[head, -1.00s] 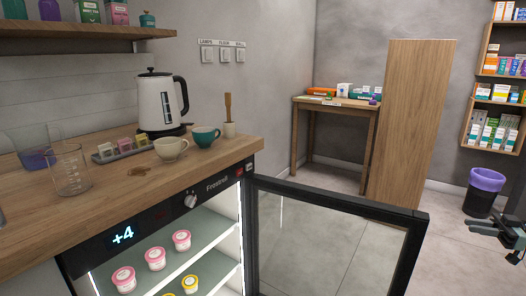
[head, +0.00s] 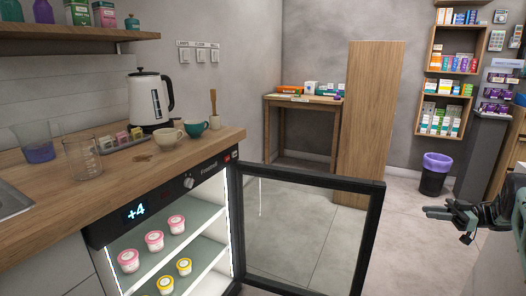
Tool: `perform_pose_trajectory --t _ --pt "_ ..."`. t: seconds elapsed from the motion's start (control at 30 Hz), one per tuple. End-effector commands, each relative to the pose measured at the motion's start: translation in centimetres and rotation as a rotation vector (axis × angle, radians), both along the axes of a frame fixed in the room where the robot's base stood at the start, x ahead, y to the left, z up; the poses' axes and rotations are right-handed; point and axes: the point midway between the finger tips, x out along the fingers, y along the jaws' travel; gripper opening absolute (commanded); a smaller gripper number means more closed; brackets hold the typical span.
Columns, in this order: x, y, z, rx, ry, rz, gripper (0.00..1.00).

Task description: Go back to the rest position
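My gripper (head: 447,212) is at the right edge of the head view, held out over the floor to the right of the open fridge door (head: 374,240). It is dark and small in the picture, and I cannot tell whether its fingers are apart. Nothing shows clearly between them. The under-counter fridge (head: 111,232) stands open at the lower left, with pink-lidded tubs (head: 154,240) on its upper shelf and yellow-lidded tubs (head: 184,266) below. My gripper is well apart from the door and the tubs.
The wooden counter (head: 112,185) holds a kettle (head: 150,100), two cups, a beaker and a jug. A tall wooden panel (head: 368,120), a small table (head: 300,99) and a purple-lined bin (head: 434,172) stand behind. Floor (head: 400,215) is clear between door and bin.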

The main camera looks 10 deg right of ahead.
Motion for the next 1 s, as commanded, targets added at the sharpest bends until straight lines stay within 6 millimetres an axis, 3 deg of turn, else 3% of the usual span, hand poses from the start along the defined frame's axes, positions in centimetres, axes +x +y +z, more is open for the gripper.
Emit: perform_pose_trajectory --t 0.07,0.27,0.57,0.77,0.9,1.0 --pt "0.0 0.0 0.0 0.0 0.0 0.0 0.19" --pt "2.6 0.8 1.5 -0.029 -0.034 -0.066 0.19" --pt "8.2 2.5 4.8 -0.085 -0.096 -0.226 0.19" --pt "13.8 4.9 8.8 -0.145 -0.134 -0.42 0.19" --pt "17.9 7.7 12.6 -0.2 -0.125 -0.618 0.19" --pt "19.7 10.3 15.0 -0.25 -0.069 -0.783 0.19"
